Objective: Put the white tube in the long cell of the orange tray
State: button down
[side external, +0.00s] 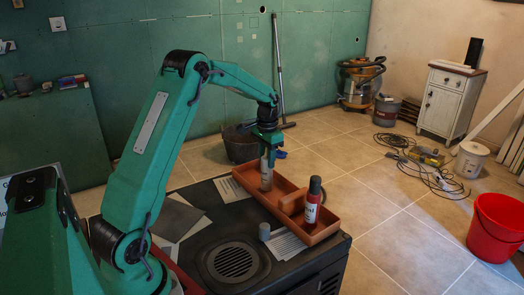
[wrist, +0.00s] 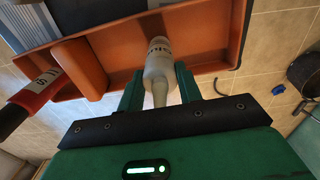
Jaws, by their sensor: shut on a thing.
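The white tube (side external: 266,175) is upright between the fingers of my gripper (side external: 268,150), which is shut on its upper part. Its lower end is over or inside the long cell of the orange tray (side external: 318,236); I cannot tell whether it touches the floor. In the wrist view the tube (wrist: 158,64) shows between the fingers of my gripper (wrist: 158,88), with its far end against the long cell of the tray (wrist: 205,14). A red tube with a dark cap (side external: 314,205) stands in the tray's other cell, past the divider.
The tray lies on a dark bench top with a round grille (side external: 237,262). A red bucket (side external: 497,225) stands on the floor at right, away from the bench.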

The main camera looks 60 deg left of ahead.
jog(key=shift+f, duration=0.1)
jog(key=c, duration=0.9)
grip_release()
jog(key=shift+c, duration=0.2)
notch_tip(320, 180, up, 12)
jog(key=shift+r, duration=0.15)
dwell(0.3)
